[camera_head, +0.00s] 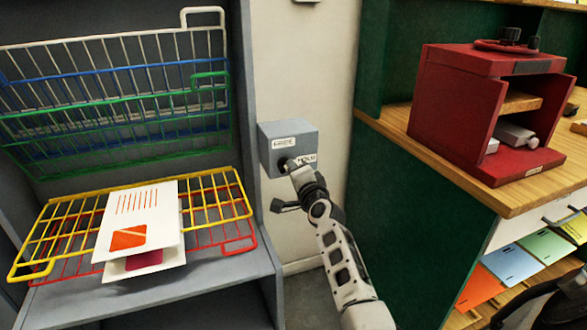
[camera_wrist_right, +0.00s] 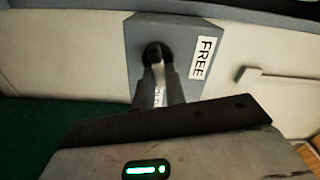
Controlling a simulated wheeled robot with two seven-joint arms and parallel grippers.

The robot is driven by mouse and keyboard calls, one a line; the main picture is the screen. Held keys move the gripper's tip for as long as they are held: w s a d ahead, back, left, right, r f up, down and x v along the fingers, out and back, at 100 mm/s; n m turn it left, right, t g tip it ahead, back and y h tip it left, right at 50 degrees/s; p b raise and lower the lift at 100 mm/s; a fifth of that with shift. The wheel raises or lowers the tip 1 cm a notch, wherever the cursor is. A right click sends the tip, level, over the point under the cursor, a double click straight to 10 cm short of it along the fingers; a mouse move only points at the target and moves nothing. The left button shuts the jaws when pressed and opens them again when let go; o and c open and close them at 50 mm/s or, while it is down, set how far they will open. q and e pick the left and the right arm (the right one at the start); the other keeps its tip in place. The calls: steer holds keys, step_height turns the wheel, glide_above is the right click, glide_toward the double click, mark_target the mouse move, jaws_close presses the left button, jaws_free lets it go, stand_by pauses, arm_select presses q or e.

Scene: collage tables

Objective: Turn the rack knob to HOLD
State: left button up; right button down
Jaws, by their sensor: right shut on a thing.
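A grey-blue box (camera_head: 275,135) is mounted on the side of the rack, with a FREE label (camera_head: 290,142) above and a HOLD label (camera_head: 307,159) to the right of its dark knob (camera_head: 283,163). My right gripper (camera_head: 291,167) reaches up from below and is shut on the knob. In the right wrist view the fingers (camera_wrist_right: 157,72) close on the round dark knob (camera_wrist_right: 152,50). The FREE label (camera_wrist_right: 203,58) is clear there, while the fingers partly cover the HOLD label (camera_wrist_right: 159,97). Which label the knob points to cannot be told. My left gripper is not in view.
The rack's wire shelves are at left: white, blue and green ones (camera_head: 120,142) stand tilted up, and a yellow one (camera_head: 215,190) lies lower with cards (camera_head: 140,220) on it. A red box (camera_head: 450,125) stands on the wooden counter (camera_head: 400,125) at right.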

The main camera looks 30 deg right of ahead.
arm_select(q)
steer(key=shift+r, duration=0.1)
arm_select(e)
steer(key=shift+f+m, duration=0.2)
steer(key=shift+m, duration=1.5)
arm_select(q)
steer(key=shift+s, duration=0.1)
arm_select(e)
steer(key=c, duration=1.4)
jaws_free()
steer(key=shift+c, duration=0.2)
steer(key=shift+s, duration=0.1)
arm_select(q)
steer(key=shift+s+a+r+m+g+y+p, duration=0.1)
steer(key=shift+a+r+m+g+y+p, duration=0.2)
steer(key=shift+p, duration=0.85)
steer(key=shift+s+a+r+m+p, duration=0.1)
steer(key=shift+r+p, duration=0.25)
steer(key=shift+p, duration=0.75)
arm_select(e)
steer(key=v, duration=1.5)
steer(key=shift+s, duration=0.45)
